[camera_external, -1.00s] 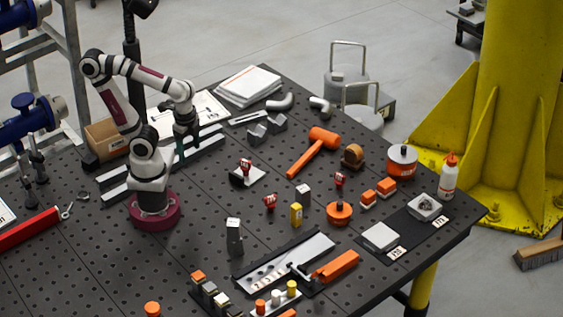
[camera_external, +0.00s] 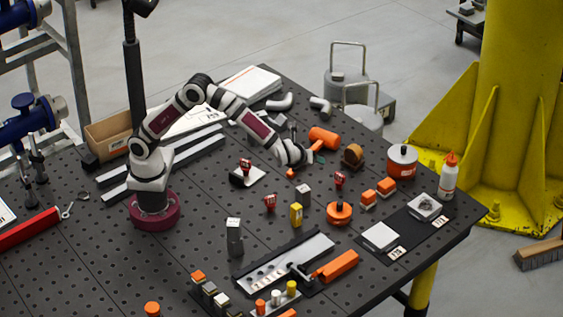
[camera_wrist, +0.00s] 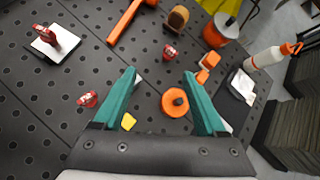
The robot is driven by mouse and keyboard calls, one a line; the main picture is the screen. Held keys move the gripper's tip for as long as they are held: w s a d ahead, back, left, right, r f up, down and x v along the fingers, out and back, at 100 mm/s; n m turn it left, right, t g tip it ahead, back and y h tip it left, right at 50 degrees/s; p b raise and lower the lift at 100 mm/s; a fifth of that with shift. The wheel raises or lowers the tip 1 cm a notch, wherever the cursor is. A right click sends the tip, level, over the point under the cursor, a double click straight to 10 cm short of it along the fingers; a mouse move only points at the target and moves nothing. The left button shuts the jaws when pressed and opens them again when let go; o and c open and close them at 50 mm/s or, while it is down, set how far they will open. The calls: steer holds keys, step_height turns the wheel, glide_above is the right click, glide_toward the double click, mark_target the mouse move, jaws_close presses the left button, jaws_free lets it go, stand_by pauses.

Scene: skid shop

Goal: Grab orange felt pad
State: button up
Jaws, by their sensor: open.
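No thing is clearly marked as the orange felt pad. Two small orange-topped blocks stand right of centre: one farther back (camera_external: 386,186), also in the wrist view (camera_wrist: 211,59), and one nearer (camera_external: 369,197), also in the wrist view (camera_wrist: 202,76). A round orange piece with a dark knob (camera_external: 339,212) stands left of them; it also shows in the wrist view (camera_wrist: 174,103). My gripper (camera_external: 319,154) is over the table near the orange mallet, left of and behind the blocks. In the wrist view its teal fingers (camera_wrist: 159,73) are spread apart with nothing held between them.
A bottle (camera_external: 448,178) stands at the right edge.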

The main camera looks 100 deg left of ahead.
mark_target(368, 194)
steer(key=w+d+f+m+t+y, duration=0.1)
steer(key=w+d+f+m+t, duration=0.15)
steer(key=w+f, duration=0.25)
steer(key=w+d+f+m+t, duration=0.1)
steer(key=w+d+f+m, duration=0.2)
steer(key=w+f+m, duration=0.15)
steer(key=shift+n, duration=0.5)
steer(key=x, duration=1.5)
steer(key=shift+w+r, duration=0.1)
steer(key=shift+w, duration=0.4)
jaws_close()
